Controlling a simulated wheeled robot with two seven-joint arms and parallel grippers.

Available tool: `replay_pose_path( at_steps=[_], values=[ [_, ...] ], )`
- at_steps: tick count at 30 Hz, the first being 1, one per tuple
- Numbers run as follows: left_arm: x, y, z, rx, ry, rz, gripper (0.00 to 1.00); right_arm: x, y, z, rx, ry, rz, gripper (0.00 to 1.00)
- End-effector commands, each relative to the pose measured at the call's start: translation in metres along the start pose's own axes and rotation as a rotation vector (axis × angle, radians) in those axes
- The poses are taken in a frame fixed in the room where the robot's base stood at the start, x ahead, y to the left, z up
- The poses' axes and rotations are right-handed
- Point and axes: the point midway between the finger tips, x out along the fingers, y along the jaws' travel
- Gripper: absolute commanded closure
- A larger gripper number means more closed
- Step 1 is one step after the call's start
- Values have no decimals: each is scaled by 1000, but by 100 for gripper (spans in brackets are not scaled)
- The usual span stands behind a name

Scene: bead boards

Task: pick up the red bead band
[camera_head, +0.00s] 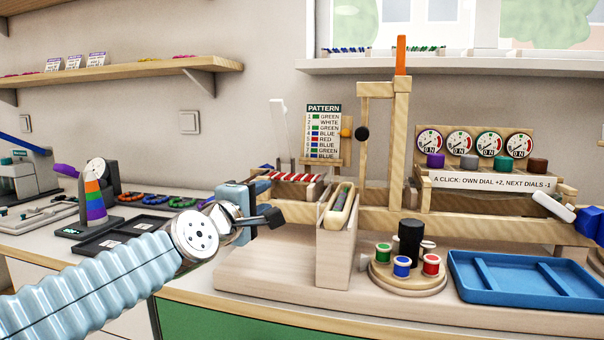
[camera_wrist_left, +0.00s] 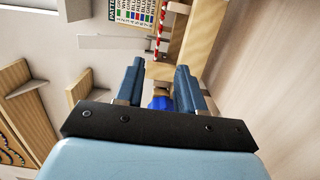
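I cannot tell for certain which is the red bead band. My left gripper (camera_head: 268,212) is in front of the loom's left end, right of the row of bands. In the left wrist view its fingers (camera_wrist_left: 160,75) are apart, with no band between them. A blue thing shows behind the fingers. My right gripper is not in view.
A wooden box (camera_head: 339,235) stands right of my left gripper. Thread spools on a round stand (camera_head: 407,279) and a blue tray (camera_head: 525,309) are further right. Dark trays (camera_head: 118,237) and a striped cone (camera_head: 95,203) stand at the left. A pattern board (camera_head: 322,130) stands behind.

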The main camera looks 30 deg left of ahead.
Motion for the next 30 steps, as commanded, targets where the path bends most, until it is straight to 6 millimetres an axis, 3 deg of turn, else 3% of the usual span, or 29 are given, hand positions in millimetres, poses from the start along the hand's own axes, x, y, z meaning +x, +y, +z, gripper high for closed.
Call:
replay_pose_path(
  at_steps=[12,17,25,30],
  values=[
    [75,1,1,-1,-1,-2,62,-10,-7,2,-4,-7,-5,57],
    [87,0,0,1,-1,-2,62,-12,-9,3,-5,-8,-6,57],
    [128,2,-1,-1,0,-3,62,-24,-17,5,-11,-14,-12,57],
    [137,0,0,0,-1,-2,62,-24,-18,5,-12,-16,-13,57]
  ],
)
